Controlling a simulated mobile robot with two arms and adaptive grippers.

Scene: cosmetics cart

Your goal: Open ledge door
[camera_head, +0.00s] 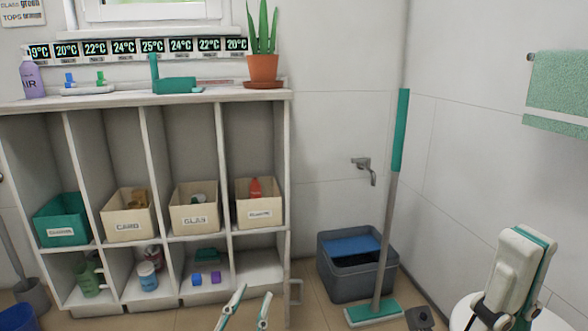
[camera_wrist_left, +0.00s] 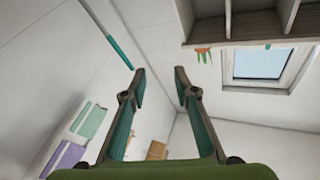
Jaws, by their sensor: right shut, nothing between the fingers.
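The white shelf unit (camera_head: 180,98) stands at the left in the head view, with a ledge on top and open compartments below. A pale bracket like a handle (camera_head: 296,292) shows at its lower right end; I cannot tell whether it belongs to a ledge door, and no door panel is clearly visible. My left gripper (camera_head: 255,292) is at the bottom middle, open and empty, in front of the shelf's lower right compartments. It also shows open in the left wrist view (camera_wrist_left: 160,73). My right gripper (camera_head: 531,237) is at the lower right, shut and empty, well away from the shelf.
Labelled bins (camera_head: 129,225) fill the middle shelf row; bottles and small items stand below. A potted plant (camera_head: 263,68) and a teal item (camera_head: 174,84) stand on the ledge. A grey bucket (camera_head: 357,279) and a teal-handled mop (camera_head: 388,230) stand right of the shelf.

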